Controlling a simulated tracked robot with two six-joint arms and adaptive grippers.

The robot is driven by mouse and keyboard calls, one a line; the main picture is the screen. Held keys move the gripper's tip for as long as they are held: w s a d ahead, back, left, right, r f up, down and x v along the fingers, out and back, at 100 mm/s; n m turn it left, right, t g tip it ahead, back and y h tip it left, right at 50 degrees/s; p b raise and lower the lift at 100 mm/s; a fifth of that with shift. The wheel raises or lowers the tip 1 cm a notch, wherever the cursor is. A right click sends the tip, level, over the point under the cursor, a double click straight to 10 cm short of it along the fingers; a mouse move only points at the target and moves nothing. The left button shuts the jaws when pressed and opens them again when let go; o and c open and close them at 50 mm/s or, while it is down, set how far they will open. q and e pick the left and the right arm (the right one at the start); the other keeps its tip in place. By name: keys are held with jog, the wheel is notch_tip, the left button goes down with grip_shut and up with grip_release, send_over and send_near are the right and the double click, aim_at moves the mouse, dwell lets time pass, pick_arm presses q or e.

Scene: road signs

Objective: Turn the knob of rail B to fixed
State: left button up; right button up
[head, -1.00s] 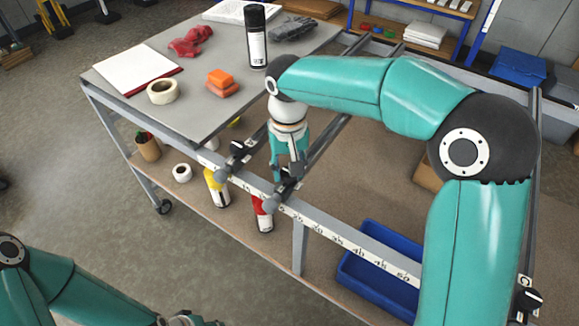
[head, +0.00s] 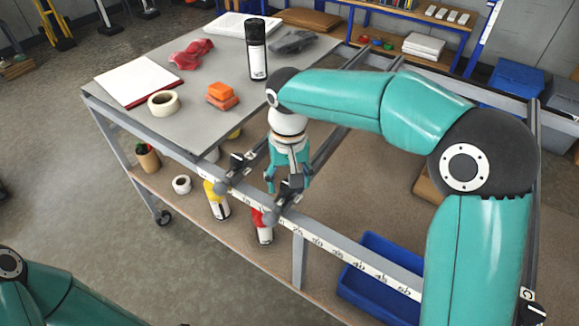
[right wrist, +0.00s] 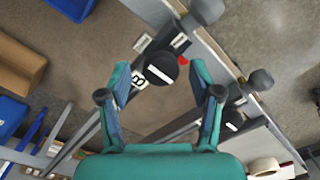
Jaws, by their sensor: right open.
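My right gripper (head: 287,182) is open and points down over the front end of rail B, by the front bar of the table frame. In the right wrist view, the round black knob of rail B (right wrist: 160,68) lies between the two spread fingers, with a gap on each side. A white line crosses its top. The small label writing is unreadable. My left gripper is out of view; only its arm shows at the lower left.
Another rail's black knob (right wrist: 233,118) is close beside the right finger. A tag with C (head: 527,294) marks a rail at the far right. A spray can (head: 257,48), tape roll (head: 163,103) and orange blocks (head: 222,95) stand on the grey tabletop. A blue bin (head: 352,282) is below.

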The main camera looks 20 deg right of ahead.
notch_tip(320, 180, up, 12)
dwell(0.5)
jog(key=shift+f, duration=0.15)
